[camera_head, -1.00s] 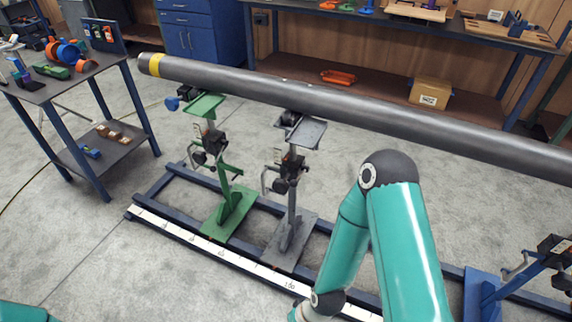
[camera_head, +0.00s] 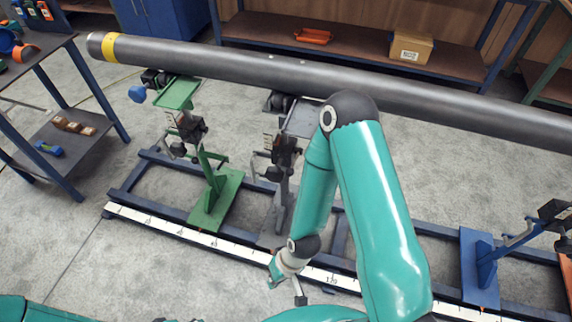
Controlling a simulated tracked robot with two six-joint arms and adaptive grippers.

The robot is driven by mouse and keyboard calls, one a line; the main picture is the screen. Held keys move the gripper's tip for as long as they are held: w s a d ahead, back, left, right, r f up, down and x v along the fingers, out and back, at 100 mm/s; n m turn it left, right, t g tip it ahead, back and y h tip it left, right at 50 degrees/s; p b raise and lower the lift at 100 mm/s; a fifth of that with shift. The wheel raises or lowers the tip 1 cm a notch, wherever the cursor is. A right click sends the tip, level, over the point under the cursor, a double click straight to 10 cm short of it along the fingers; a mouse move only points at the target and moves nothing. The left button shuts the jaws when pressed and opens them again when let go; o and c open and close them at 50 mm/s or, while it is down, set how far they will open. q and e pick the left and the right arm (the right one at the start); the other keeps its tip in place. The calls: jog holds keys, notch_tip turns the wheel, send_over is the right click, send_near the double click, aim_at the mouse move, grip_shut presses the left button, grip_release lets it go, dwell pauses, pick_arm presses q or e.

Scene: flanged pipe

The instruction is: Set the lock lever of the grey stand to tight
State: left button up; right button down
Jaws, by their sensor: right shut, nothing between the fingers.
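The grey stand (camera_head: 280,193) stands upright on the rail frame under the pipe, its lower right partly hidden by my right forearm. Its dark clamp block (camera_head: 285,151) sits halfway up, with a thin bent handle (camera_head: 254,168) and a dark knob on the left side. I cannot tell the lock lever's setting at this size. My right gripper (camera_head: 299,292) is low in front of the stand, near the white scale, apart from the lever. It is shut and empty. Of my left gripper, only dark bits (camera_head: 176,320) possibly show at the bottom edge.
A long grey pipe (camera_head: 230,69) with a yellow band crosses above the stands. A green stand (camera_head: 213,185) is close on the left, a blue stand (camera_head: 482,262) farther right. The scale strip (camera_head: 190,232) runs along the front rail. A shelved table (camera_head: 62,160) is at left.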

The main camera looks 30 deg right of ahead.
jog(key=w+d+t+h+b, duration=0.2)
jog(key=w+d+t+b, duration=0.15)
jog(key=w, duration=0.55)
jog(key=w+d+t+h+b, duration=0.3)
jog(key=w+t+b, duration=0.15)
jog(key=w, duration=0.45)
jog(key=w+d+r+t+h+b, duration=0.1)
jog(key=w+d+r+h+b, duration=0.1)
jog(key=d+r+h, duration=0.2)
jog(key=w+d+r+m+t+h+b, duration=0.1)
jog(key=w+d+r+h+b, duration=0.2)
jog(key=r, duration=0.4)
jog(key=shift+w+d+h, duration=0.2)
jog(key=shift+d+h, duration=0.3)
jog(key=shift+d, duration=0.65)
jog(key=b+x, duration=0.1)
jog(key=x, duration=1)
jog(key=shift+s+a+f, duration=0.25)
jog(key=shift+s+f, duration=0.35)
jog(key=shift+s, duration=0.3)
jog(key=shift+s+a+f, duration=0.25)
jog(key=shift+s+f, duration=0.4)
jog(key=shift+s, duration=0.25)
